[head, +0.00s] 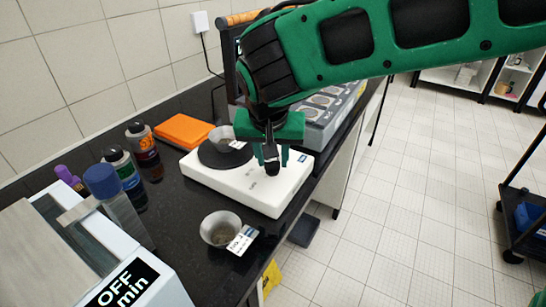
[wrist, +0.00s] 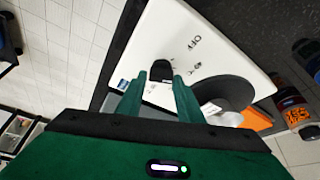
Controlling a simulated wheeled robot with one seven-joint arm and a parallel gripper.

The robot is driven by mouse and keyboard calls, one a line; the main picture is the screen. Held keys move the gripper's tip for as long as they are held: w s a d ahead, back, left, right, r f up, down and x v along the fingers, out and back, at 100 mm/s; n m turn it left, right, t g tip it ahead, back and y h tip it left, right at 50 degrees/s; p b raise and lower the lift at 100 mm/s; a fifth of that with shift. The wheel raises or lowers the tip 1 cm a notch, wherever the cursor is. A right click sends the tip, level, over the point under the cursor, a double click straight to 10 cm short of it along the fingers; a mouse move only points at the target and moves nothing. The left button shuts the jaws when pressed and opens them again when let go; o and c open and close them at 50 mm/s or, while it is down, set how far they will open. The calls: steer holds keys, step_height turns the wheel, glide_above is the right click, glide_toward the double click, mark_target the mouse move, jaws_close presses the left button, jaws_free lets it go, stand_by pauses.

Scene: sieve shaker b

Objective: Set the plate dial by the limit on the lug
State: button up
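The white plate unit (head: 245,188) with a black round top (head: 212,158) stands on the dark bench. Its black dial (wrist: 161,71) shows in the wrist view, just beyond and between my fingertips. My gripper (wrist: 160,80) is open, pointing down at the dial; it also shows in the head view (head: 271,160). Whether the fingers touch the dial cannot be told. A small dish (head: 222,141) with a pale tag sits on the black top. Another dish (head: 218,222) with a tagged lug (head: 242,240) stands on the bench in front; its print is too small to read.
Bottles (head: 122,170) and an orange box (head: 183,130) stand left of the plate unit. A device reading OFF and min (head: 125,284) is at the lower left. A grey unit (head: 325,118) stands behind my gripper. The floor at right is mostly clear.

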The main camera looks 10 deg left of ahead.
steer(key=shift+o, duration=1.1)
steer(key=v, duration=1)
steer(key=shift+r, duration=0.35)
